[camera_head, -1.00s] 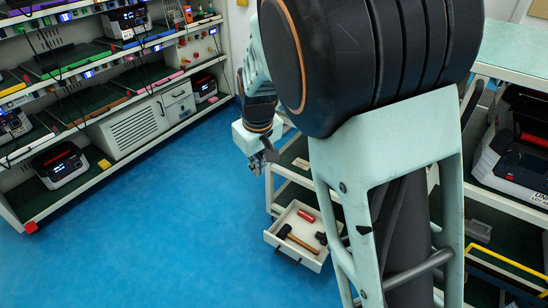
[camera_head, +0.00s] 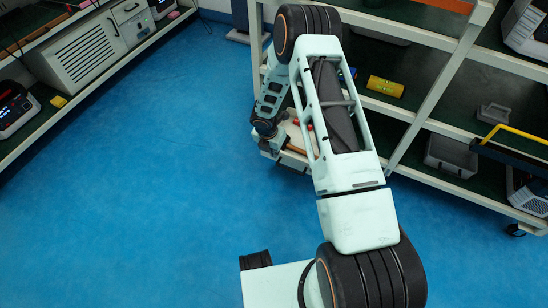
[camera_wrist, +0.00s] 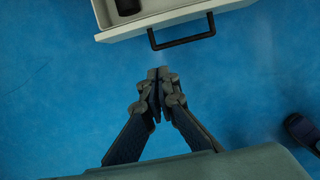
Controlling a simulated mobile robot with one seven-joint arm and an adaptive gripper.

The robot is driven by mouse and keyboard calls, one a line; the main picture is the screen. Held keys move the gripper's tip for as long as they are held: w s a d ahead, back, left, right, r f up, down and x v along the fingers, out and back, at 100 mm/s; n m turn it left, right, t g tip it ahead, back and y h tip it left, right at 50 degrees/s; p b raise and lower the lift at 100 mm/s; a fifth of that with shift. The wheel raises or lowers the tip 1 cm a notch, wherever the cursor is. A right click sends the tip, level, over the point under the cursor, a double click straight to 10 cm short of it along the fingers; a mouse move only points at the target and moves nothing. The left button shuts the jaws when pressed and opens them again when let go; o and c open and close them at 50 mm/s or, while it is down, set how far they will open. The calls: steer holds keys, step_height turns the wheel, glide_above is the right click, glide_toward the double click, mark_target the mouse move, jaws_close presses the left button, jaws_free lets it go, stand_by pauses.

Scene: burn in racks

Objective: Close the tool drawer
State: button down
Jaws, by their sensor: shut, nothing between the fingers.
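The tool drawer (camera_wrist: 212,18) shows at the top of the wrist view, with a white front and a dark bar handle (camera_wrist: 182,42). A black object lies inside it. My gripper (camera_wrist: 158,72) is shut and empty, a little short of the handle and apart from it in the picture. In the head view the drawer (camera_head: 290,160) stands pulled out low on the rack, partly hidden behind my arm. A wooden tool handle and a bit of red show in it. My gripper's fingertips are hidden there.
Another rack is at upper left. Blue floor (camera_head: 150,200) between is clear. A dark object (camera_wrist: 302,130) lies at right in the wrist view.

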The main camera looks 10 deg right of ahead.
steer(key=b, duration=0.4)
glide_toward(279, 158)
step_height(279, 158, down, 6)
steer(key=s, duration=0.3)
steer(key=shift+w+d+r, duration=0.25)
steer(key=shift+w, duration=0.25)
steer(key=shift+w+d+r, duration=0.25)
steer(key=shift+w+r, duration=0.05)
steer(key=shift+w, duration=0.15)
steer(key=shift+w+d+r, duration=0.1)
steer(key=shift+w+d, duration=0.35)
steer(key=shift+w, duration=0.15)
